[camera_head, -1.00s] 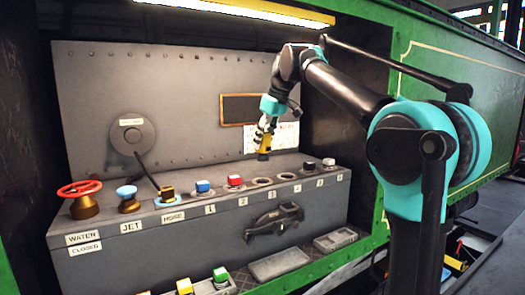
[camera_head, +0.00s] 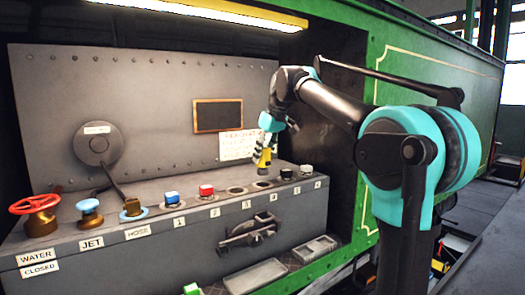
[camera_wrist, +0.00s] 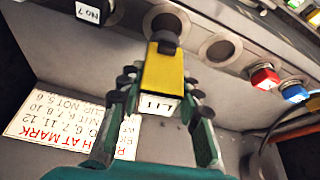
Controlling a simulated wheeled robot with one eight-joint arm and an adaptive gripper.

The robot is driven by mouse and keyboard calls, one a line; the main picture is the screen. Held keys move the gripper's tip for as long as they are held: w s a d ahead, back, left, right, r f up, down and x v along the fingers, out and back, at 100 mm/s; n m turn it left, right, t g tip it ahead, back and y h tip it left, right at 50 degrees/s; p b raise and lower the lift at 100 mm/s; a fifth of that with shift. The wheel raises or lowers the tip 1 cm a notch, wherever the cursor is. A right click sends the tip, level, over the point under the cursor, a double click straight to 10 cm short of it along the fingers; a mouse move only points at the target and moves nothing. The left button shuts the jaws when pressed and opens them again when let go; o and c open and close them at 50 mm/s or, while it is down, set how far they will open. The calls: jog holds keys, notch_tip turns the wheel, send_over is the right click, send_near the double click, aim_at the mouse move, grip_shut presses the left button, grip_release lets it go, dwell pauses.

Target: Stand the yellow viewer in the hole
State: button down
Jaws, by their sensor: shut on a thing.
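The yellow viewer (camera_head: 264,159) is held upright in my gripper (camera_head: 266,147), its dark lower end pointing down at the grey top of the box (camera_head: 110,208). In the wrist view the fingers of my gripper (camera_wrist: 163,105) close on both sides of the yellow viewer (camera_wrist: 162,72). Its dark end overlaps the near edge of a round hole (camera_wrist: 166,18). In the head view the viewer is just above the right-hand empty hole (camera_head: 262,185); I cannot tell whether its tip has entered. A second empty hole (camera_head: 237,190) is beside it, to the left.
A red viewer (camera_head: 206,190) and a blue viewer (camera_head: 172,197) stand left of the holes. A black one (camera_head: 286,174) and a grey one (camera_head: 306,170) stand close to the right. A paper notice (camera_head: 238,146) is on the back panel.

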aim_at(263, 163)
jog(key=shift+f, duration=2.2)
jog(key=c, duration=1)
grip_release()
jog(key=shift+o, duration=0.4)
jog(key=o, duration=0.6)
jog(key=shift+r, duration=0.3)
jog(key=shift+r, duration=0.35)
